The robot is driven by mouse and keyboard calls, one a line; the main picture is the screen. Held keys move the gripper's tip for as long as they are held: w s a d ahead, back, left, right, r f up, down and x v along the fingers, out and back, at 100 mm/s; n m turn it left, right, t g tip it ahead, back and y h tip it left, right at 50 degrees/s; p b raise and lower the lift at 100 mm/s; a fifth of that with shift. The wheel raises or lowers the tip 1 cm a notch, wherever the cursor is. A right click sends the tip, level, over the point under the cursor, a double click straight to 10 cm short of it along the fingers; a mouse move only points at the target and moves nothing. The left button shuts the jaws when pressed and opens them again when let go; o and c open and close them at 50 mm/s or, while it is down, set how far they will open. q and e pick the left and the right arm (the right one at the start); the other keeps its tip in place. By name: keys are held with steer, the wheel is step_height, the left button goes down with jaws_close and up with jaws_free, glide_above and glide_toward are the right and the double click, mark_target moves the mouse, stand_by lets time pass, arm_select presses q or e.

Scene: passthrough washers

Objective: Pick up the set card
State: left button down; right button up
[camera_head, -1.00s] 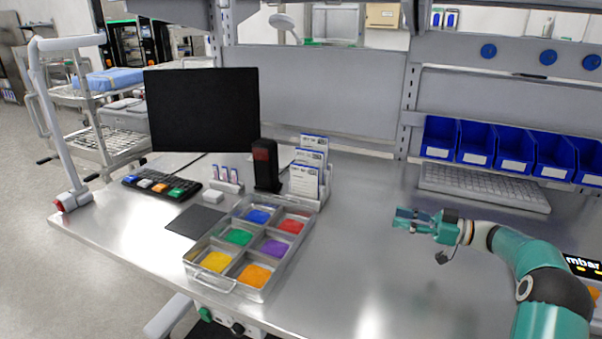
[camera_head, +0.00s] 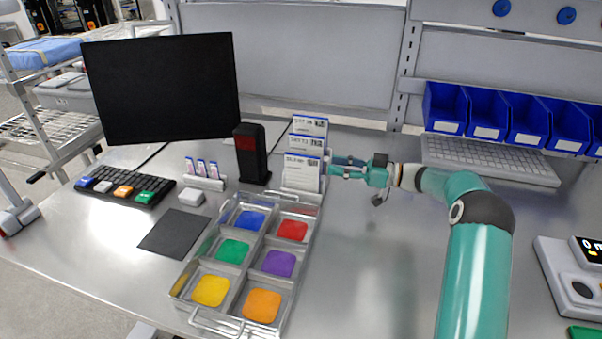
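Several white set cards with blue top edges stand upright in a stepped holder at the back middle of the table. The front set card (camera_head: 301,173) is lowest and nearest, with others behind it (camera_head: 309,126). My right gripper (camera_head: 332,168) is at the right edge of the front card, its fingers pointing left. Its fingertips are close to or at the card edge; I cannot tell whether they touch it or whether they are open or shut. My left gripper is not in view.
A metal tray (camera_head: 186,297) with several coloured compartments lies in front of the holder. A dark upright device (camera_head: 251,154) stands left of the cards.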

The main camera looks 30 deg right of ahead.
mark_target(302, 158)
steer(key=p+x, duration=0.1)
steer(key=x, duration=0.3)
steer(key=p+x, duration=0.2)
steer(key=x, duration=0.3)
steer(key=shift+w+r, duration=0.2)
steer(key=shift+r, duration=0.05)
steer(key=shift+w+a+f, duration=0.1)
steer(key=shift+w+a, duration=0.2)
steer(key=shift+w, duration=0.1)
jaws_close()
